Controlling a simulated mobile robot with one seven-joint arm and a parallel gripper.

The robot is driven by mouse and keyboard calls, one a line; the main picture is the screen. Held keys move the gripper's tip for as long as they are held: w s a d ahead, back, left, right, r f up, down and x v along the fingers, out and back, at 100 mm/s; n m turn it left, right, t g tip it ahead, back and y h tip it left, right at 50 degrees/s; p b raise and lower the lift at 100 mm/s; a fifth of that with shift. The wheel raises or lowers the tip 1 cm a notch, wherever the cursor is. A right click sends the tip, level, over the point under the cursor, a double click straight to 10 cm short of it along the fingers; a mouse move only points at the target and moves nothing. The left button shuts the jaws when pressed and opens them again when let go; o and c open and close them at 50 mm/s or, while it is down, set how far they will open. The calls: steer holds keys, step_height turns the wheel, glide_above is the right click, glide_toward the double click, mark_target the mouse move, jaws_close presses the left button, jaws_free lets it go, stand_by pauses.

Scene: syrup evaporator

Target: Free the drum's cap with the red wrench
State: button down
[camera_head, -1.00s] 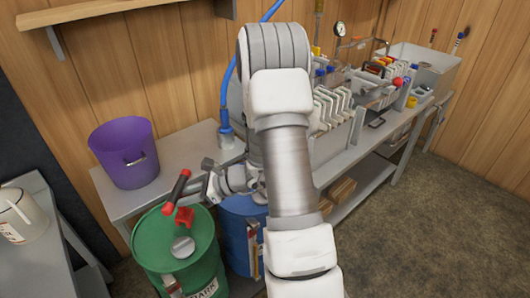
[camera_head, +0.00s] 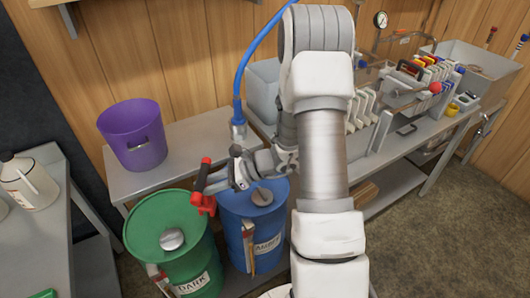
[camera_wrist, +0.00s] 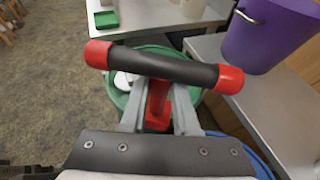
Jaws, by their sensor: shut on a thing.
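My gripper (camera_head: 222,182) is shut on the red wrench (camera_head: 203,190), a T-shaped tool with a black grip and red ends. In the wrist view the wrench (camera_wrist: 165,68) crosses in front of my two fingers (camera_wrist: 158,118), its red stem between them. The green drum (camera_head: 150,215), labelled DARK, has a round grey cap (camera_head: 172,239) on its lid. The blue drum (camera_head: 235,225), its label partly hidden, has a similar grey cap (camera_head: 262,196). The wrench is held above the gap between the drums, apart from both caps.
A purple bucket (camera_head: 134,140) stands on a grey bench (camera_head: 180,165) behind the drums. A blue hose (camera_head: 252,60) hangs near my arm. A white jug (camera_head: 28,185) stands on the left table. A workbench with filter plates (camera_head: 365,110) stands at right.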

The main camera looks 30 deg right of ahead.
steer(key=s+a+n+g, duration=0.4)
steer(key=s+n+g, duration=0.2)
steer(key=s+g, duration=0.15)
steer(key=s+d+f+n+g+h+p, duration=0.1)
steer(key=s+d+n+g+h, duration=0.3)
steer(key=s+n+g+h, duration=0.25)
steer(key=s+d+f+n+g+h, duration=0.1)
steer(key=s+d+n+g+h, duration=0.35)
steer(key=s+n, duration=0.4)
steer(key=w+d+r+n+t+h+p, duration=0.15)
steer(key=w+d+n+t+h, duration=0.35)
steer(key=d+n+h, duration=0.6)
steer(key=w+r+n+t+h+b, duration=0.1)
steer(key=w+r+n+t+h, duration=0.2)
steer(key=w+n+t, duration=0.7)
steer(key=w+d, duration=0.1)
steer(key=w, duration=0.5)
steer(key=shift+b, duration=0.4)
